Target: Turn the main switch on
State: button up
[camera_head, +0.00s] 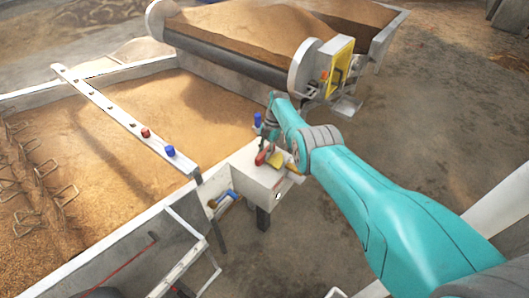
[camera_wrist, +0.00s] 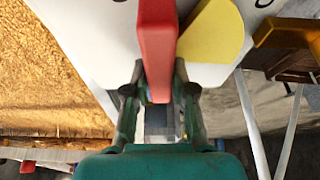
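The main switch has a red lever (camera_wrist: 158,45) in front of a rounded yellow plate (camera_wrist: 212,32), both on a white box. In the head view the red lever (camera_head: 262,157) and yellow plate (camera_head: 275,159) are small and partly covered by my arm. My gripper (camera_wrist: 159,72) has one finger on each side of the lever, and both fingertips appear to touch it. The lever runs straight between the fingers in the wrist view. The white box (camera_head: 264,185) stands at the corner of the grain bed. The lever's pivot is hidden.
A long rail (camera_head: 120,112) with red and blue knobs crosses the grain bed (camera_head: 100,160) on the left. A grain hopper with a yellow panel (camera_head: 340,66) stands behind my arm. An orange-brown part (camera_wrist: 285,35) sits right of the switch. A ladder (camera_head: 185,265) stands below.

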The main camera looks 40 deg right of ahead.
jog(key=o, duration=0.4)
jog(key=shift+o, duration=0.2)
jog(key=v, duration=1.2)
jog(key=shift+w, duration=0.1)
